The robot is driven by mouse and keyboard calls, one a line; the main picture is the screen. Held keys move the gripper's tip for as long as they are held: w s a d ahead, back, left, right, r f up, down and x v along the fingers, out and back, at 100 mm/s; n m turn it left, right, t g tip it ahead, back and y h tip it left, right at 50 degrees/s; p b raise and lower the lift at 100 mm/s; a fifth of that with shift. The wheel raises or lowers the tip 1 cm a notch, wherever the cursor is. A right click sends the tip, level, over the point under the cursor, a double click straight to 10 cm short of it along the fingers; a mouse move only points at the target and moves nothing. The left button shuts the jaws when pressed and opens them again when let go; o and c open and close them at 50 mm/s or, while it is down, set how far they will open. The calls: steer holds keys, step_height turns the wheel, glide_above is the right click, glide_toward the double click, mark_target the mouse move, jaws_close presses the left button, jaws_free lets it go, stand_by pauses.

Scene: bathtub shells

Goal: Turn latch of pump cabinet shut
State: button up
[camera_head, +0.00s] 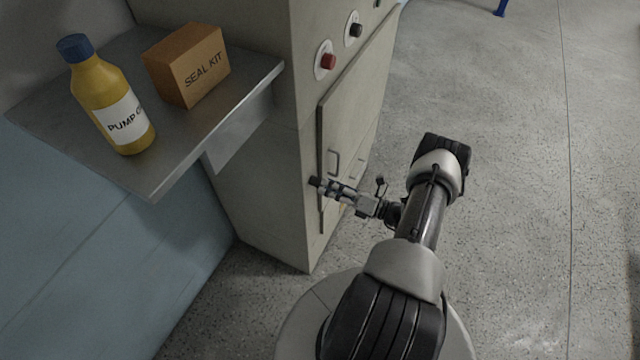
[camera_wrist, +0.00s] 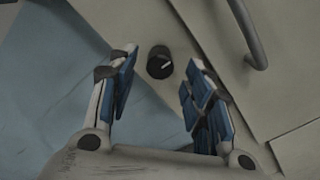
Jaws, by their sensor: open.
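The pump cabinet (camera_head: 255,150) is a tall beige box with a door (camera_head: 345,120) on its front. My gripper (camera_wrist: 158,70) is open, with one blue-padded finger on each side of the latch in the picture. I cannot tell whether either finger touches it.
A door handle (camera_head: 333,161) is close to my gripper and shows at the upper right of the wrist view (camera_wrist: 249,35). A red button (camera_head: 328,62) and a black knob (camera_head: 355,30) sit above. A shelf (camera_head: 185,130) holds a yellow bottle (camera_head: 100,95) and a seal kit box (camera_head: 188,65).

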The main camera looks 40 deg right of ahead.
mark_target(317, 182)
steer(key=shift+x, duration=2)
steer(key=shift+c, duration=0.3)
steer(key=c, duration=1)
